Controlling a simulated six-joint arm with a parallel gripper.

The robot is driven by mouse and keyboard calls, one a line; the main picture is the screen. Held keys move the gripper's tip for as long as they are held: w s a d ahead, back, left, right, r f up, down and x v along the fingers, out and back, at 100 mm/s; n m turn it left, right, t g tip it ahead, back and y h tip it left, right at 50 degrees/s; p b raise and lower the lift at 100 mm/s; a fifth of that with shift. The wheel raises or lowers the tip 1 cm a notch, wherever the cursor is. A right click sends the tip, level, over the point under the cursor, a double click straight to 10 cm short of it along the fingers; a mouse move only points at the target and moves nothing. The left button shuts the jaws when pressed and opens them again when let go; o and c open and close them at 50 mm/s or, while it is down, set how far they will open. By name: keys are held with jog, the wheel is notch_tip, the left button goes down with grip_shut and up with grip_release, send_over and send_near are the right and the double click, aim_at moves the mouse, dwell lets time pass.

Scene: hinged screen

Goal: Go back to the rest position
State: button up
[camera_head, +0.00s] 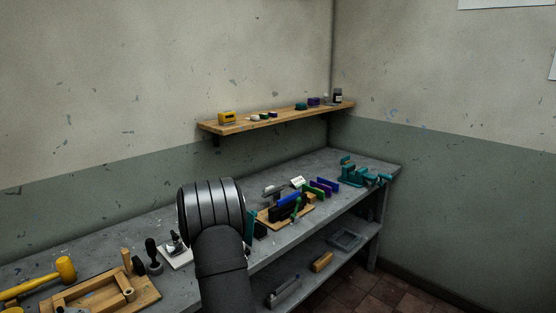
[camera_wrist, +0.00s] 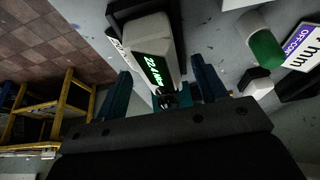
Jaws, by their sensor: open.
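My gripper (camera_wrist: 161,68) shows in the wrist view with its two teal fingers apart. Nothing is clamped between them. A pale box with a lit green display (camera_wrist: 156,72) lies in line with the gap between the fingers; I cannot tell how far beyond the tips it is. A small black part sits at its near end, between the fingers. In the head view my dark arm stands over the front of the grey workbench (camera_head: 330,163) and hides most of the gripper and the bench behind it.
Left on the bench are a yellow mallet (camera_head: 38,277) and a wooden tray (camera_head: 145,293). Right of my arm are a wooden board with tools (camera_head: 270,222), coloured plates (camera_head: 325,186) and a teal vise (camera_head: 355,174). A wall shelf (camera_head: 285,120) is above. A yellow frame (camera_wrist: 62,110) stands on the tiled floor.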

jog(key=v, duration=1.7)
jog(key=x, duration=1.7)
jog(key=shift+d+f, duration=0.1)
jog(key=shift+f, duration=0.25)
notch_tip(320, 180, up, 7)
jog(key=shift+w+f, duration=0.1)
jog(key=shift+s+a, duration=1)
jog(key=shift+a, duration=0.2)
jog(key=shift+s+a+f, duration=0.2)
jog(key=shift+s+a, duration=0.2)
jog(key=shift+s, duration=0.05)
